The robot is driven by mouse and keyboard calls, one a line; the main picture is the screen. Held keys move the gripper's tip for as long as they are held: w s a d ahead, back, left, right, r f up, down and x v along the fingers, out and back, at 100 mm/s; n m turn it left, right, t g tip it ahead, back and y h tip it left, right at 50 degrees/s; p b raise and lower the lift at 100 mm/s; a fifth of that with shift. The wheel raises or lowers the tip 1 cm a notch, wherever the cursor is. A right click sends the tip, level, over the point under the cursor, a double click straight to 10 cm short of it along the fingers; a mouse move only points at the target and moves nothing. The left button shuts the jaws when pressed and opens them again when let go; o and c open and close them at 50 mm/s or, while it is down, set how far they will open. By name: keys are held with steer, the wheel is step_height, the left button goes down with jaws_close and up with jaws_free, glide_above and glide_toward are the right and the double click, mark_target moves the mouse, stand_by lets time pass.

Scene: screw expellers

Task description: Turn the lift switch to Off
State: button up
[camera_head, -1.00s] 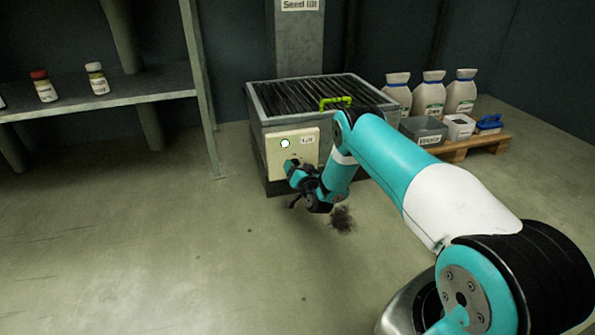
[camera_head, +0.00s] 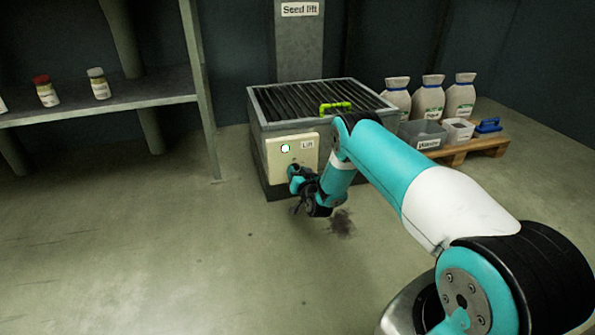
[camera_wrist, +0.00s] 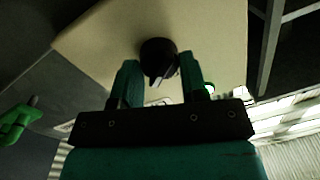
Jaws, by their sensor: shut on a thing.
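The lift switch is a round black knob (camera_wrist: 158,58) with a pale pointer mark, on a beige panel (camera_wrist: 95,45) in the wrist view. My gripper (camera_wrist: 158,72) has its two green fingers on either side of the knob, shut on it. In the head view, the panel (camera_head: 276,160) labelled "Lift" is on the front of the grey seed lift box, and my gripper (camera_head: 294,176) is at its lower part. The knob is mostly hidden there. A green lamp (camera_head: 285,148) on the panel is lit; it also shows beside a finger in the wrist view (camera_wrist: 210,88).
A shelf (camera_head: 100,98) with small jars is at left. The floor in front is open.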

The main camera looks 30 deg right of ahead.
steer(key=n+p, duration=0.2)
steer(key=n, duration=0.2)
steer(key=n+p, duration=0.2)
steer(key=n, duration=0.3)
steer(key=shift+a+n+g+h, duration=0.2)
steer(key=shift+n+g+h, duration=0.1)
steer(key=shift+g+h, duration=0.1)
stand_by(0.4)
steer(key=o, duration=0.9)
steer(key=shift+p+v, duration=8.7)
steer(key=shift+p, duration=1.5)
